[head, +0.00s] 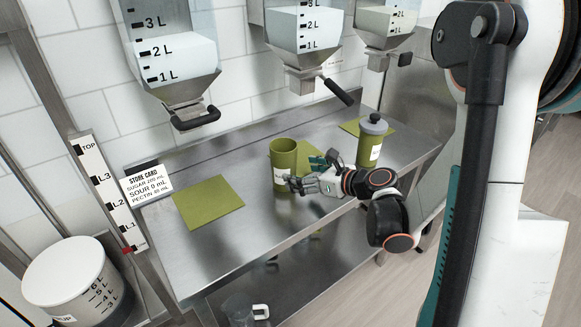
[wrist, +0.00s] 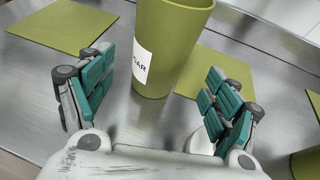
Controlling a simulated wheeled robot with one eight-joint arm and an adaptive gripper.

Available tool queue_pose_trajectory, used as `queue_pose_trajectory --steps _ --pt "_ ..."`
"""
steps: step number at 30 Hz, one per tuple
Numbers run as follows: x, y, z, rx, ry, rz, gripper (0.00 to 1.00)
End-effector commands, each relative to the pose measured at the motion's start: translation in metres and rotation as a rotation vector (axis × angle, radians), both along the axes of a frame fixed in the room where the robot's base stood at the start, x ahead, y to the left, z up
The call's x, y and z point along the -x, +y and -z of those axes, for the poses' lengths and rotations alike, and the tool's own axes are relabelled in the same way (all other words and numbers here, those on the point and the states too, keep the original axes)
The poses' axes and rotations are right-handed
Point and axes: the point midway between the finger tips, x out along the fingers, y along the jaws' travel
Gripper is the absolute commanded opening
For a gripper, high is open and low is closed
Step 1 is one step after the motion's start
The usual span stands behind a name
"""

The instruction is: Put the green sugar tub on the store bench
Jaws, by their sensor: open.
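The green sugar tub (head: 283,165) stands upright on the metal store bench (head: 240,240), at the front left of the middle green mat. In the wrist view the tub (wrist: 172,40) shows a white label ending in "AR". My gripper (head: 300,183) is at the tub's near side. In the wrist view its teal-padded fingers (wrist: 158,98) are spread open, one on each side of the tub's lower part, with visible gaps to it. The tub's back is hidden.
A second green tub (head: 369,148) with a grey lid stands at the right. A bare green mat (head: 208,201) lies at the left. Measured hoppers (head: 175,60) hang above the bench. A store card (head: 146,184) and a white bucket (head: 70,275) are at the left.

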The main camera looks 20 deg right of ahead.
Motion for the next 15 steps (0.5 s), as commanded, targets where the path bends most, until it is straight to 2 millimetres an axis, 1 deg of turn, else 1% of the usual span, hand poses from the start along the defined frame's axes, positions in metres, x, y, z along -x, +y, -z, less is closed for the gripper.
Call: queue_pose_trajectory --steps 1,3,6,10,15 --pt "0.008 -0.005 -0.005 -0.001 0.0 0.004 0.82" --pt "0.016 -0.01 -0.009 -0.002 0.0 0.003 0.82" --pt "0.026 -0.016 -0.012 0.0 0.0 0.002 0.82" --pt "0.033 -0.018 -0.014 -0.001 0.0 0.0 0.82" --pt "0.034 -0.019 -0.014 0.0 0.0 0.0 0.82"
